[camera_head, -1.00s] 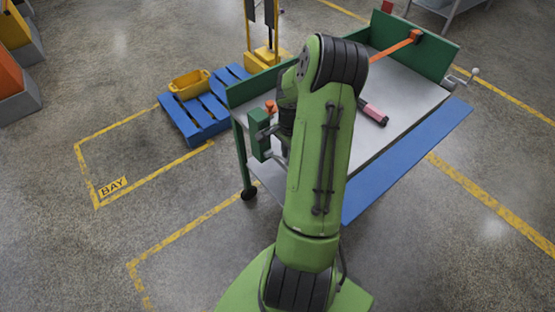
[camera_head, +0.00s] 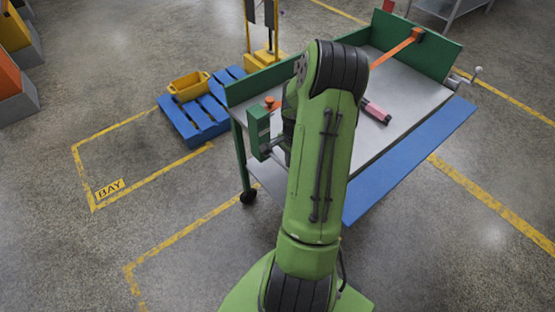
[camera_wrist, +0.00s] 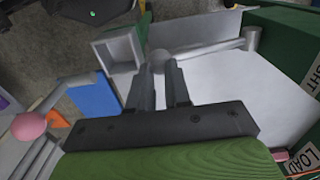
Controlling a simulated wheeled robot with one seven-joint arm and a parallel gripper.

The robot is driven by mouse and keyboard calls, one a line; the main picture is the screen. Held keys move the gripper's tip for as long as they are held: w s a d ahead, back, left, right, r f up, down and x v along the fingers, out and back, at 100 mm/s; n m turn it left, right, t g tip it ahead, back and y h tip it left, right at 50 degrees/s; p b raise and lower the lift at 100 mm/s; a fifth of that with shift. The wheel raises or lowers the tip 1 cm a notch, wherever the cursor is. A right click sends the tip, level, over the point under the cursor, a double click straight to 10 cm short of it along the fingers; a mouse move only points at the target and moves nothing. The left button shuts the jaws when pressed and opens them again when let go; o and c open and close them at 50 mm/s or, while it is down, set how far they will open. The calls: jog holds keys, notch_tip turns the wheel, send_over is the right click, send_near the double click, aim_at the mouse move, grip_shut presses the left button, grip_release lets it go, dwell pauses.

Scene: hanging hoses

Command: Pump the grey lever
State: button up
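In the wrist view a grey lever (camera_wrist: 215,48) runs from a pivot on the right to a round grey knob (camera_wrist: 160,61). My gripper (camera_wrist: 160,72) has its two dark fingers at the knob, one on each side, and looks shut on it. In the head view a green box (camera_head: 258,133) with an orange cap stands at the near left corner of the workbench, and a short grey bar (camera_head: 272,148) shows beside it. My own arm hides my gripper and most of the lever there.
A blue pallet (camera_head: 205,115) with a yellow tub (camera_head: 187,87) stands left; floor nearby is clear.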

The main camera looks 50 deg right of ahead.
jog(key=shift+f+b, duration=0.3)
jog(key=shift+f, duration=0.3)
jog(key=shift+s+f, duration=0.1)
jog(key=shift+f+b, duration=0.85)
jog(key=shift+f, duration=0.05)
notch_tip(320, 180, up, 6)
jog(key=p, duration=0.4)
jog(key=shift+f, duration=0.2)
jog(key=shift+w+d+r+p, duration=0.1)
jog(key=shift+w+r+p, duration=0.25)
jog(key=shift+r+p, duration=0.3)
jog(key=shift+w+d+r+p, duration=0.1)
jog(key=shift+w+r+p, duration=0.3)
jog(key=shift+r+p, duration=0.2)
jog(key=shift+w+r+p, duration=0.35)
jog(key=shift+r+p, duration=0.2)
jog(key=shift+r, duration=0.15)
